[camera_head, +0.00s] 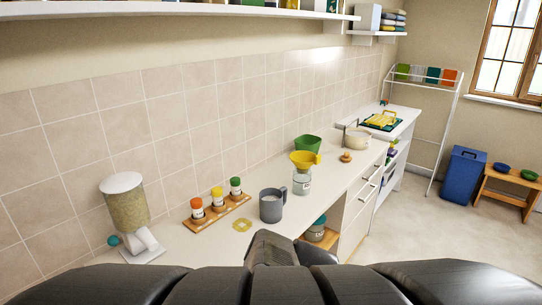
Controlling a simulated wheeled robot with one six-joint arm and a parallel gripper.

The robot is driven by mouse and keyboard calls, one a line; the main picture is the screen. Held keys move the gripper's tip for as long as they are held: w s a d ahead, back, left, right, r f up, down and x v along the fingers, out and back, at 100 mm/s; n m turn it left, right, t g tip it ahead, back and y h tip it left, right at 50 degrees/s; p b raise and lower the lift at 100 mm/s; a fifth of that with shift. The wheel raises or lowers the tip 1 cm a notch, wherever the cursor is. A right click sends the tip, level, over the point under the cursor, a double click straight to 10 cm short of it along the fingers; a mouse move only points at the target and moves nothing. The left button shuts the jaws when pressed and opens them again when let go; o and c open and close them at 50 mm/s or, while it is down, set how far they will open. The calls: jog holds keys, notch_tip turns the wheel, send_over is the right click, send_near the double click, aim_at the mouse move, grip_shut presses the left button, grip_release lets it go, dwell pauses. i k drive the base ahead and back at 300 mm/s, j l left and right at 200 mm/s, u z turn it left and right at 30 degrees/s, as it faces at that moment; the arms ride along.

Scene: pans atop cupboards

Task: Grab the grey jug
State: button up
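The grey jug (270,207) stands upright on the white counter (330,190), near its front edge. Its handle points right. My dark arm fills the bottom of the view, and a dark end part of it (272,249) reaches up just in front of and below the jug. The fingers cannot be made out, so I cannot tell whether my gripper is open or shut. A small gap of counter seems to lie between this part and the jug.
A glass jar with a yellow funnel (304,164) stands right of the jug. A cereal dispenser (128,208) stands far left. Open floor (430,235) lies right.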

aim_at(276, 203)
jog(key=i+l+z, duration=0.1)
jog(key=i, duration=0.3)
jog(key=i+l+z, duration=0.1)
jog(key=i+l, duration=0.2)
jog(key=i, duration=0.1)
